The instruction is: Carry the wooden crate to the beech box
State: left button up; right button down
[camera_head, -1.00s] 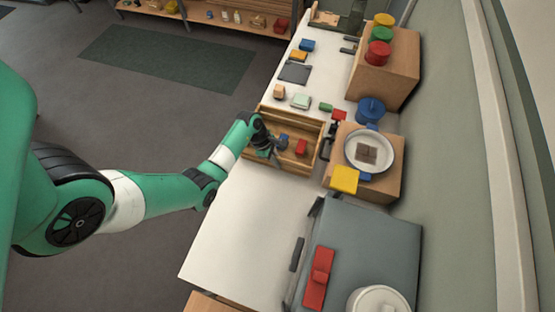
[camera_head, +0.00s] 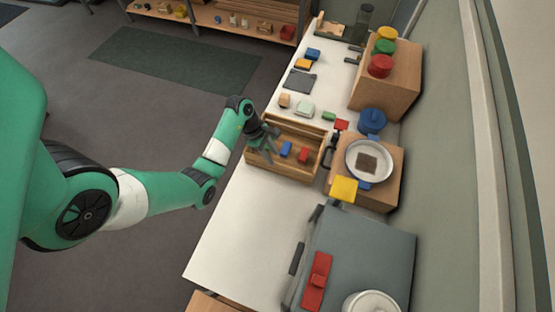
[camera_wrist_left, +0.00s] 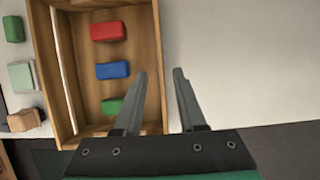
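The wooden crate (camera_head: 283,169) stands on the white counter; in the left wrist view (camera_wrist_left: 75,80) it holds a red block (camera_wrist_left: 108,31), a blue block (camera_wrist_left: 113,70) and a green block (camera_wrist_left: 112,105). My left gripper (camera_head: 264,151) is at the crate's left side. In the left wrist view its fingers (camera_wrist_left: 161,75) are apart with nothing clamped, one over the crate's inner side, the other outside its wall. Two light wooden boxes stand along the wall, one with coloured lids (camera_head: 392,91) and one under a plate (camera_head: 386,200); I cannot tell which is the beech box.
A white plate (camera_head: 392,162), a yellow block (camera_head: 343,188) and a blue pot (camera_head: 372,121) are right of the crate. Small blocks and a grey pad (camera_head: 300,81) lie beyond it. A grey case (camera_head: 362,250) is nearer. The counter's front left part (camera_head: 235,240) is clear.

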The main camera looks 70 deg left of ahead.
pick_arm(q)
jog(key=v, duration=0.2)
jog(key=shift+s+r, duration=0.1)
jog(key=shift+r, duration=0.1)
